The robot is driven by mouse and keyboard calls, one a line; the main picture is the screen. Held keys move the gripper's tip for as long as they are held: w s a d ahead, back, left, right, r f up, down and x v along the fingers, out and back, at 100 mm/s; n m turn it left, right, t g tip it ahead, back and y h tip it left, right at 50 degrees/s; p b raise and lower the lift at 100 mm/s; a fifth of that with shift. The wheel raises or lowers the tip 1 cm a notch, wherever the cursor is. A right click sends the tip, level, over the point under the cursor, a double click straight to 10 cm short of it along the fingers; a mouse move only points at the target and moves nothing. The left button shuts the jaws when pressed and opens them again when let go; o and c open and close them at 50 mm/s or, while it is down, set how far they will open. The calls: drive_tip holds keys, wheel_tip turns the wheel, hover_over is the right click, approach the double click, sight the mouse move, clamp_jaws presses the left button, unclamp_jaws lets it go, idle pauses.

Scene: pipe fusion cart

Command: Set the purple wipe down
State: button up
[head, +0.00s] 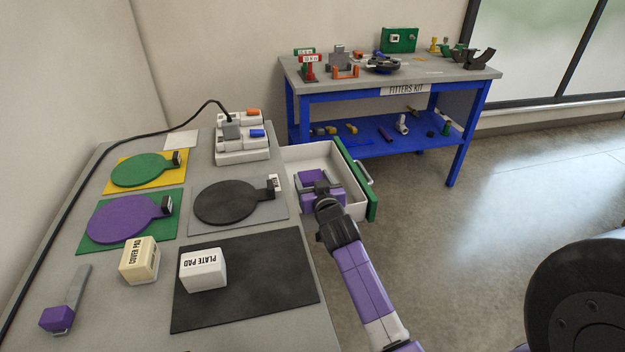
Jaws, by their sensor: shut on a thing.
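My gripper (318,187) is over the open drawer (349,168) at the cart's right side, pointing down. It is shut on the purple wipe (312,177), a purple block-like piece that shows on both sides of the dark jaws. The wipe is within the drawer's outline as seen from the head. I cannot tell whether it touches the drawer floor. My wrist and forearm hide part of the wipe and the drawer's near part.
The cart top holds a cover pad (139,261), a plate pad (204,269) on a black mat (247,306), round purple (121,219), green (142,170) and black (228,202) plates, and a purple-handled tool (57,319). A blue-legged workbench (400,82) stands beyond the drawer.

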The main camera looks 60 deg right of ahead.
drive_tip(key=shift+s+f+b, duration=0.1)
drive_tip(key=shift+f+b, duration=0.45)
drive_tip(key=shift+f, duration=0.25)
drive_tip(key=o, duration=1)
drive_tip(key=shift+f, duration=0.1)
drive_tip(key=o, duration=0.3)
drive_tip(key=shift+a+f, duration=0.1)
drive_tip(key=shift+f, duration=0.05)
drive_tip(key=shift+r+p, duration=0.3)
drive_tip(key=shift+r, duration=0.05)
drive_tip(key=r+v, duration=0.1)
drive_tip(key=v, duration=1.1)
drive_tip(key=shift+r, duration=0.15)
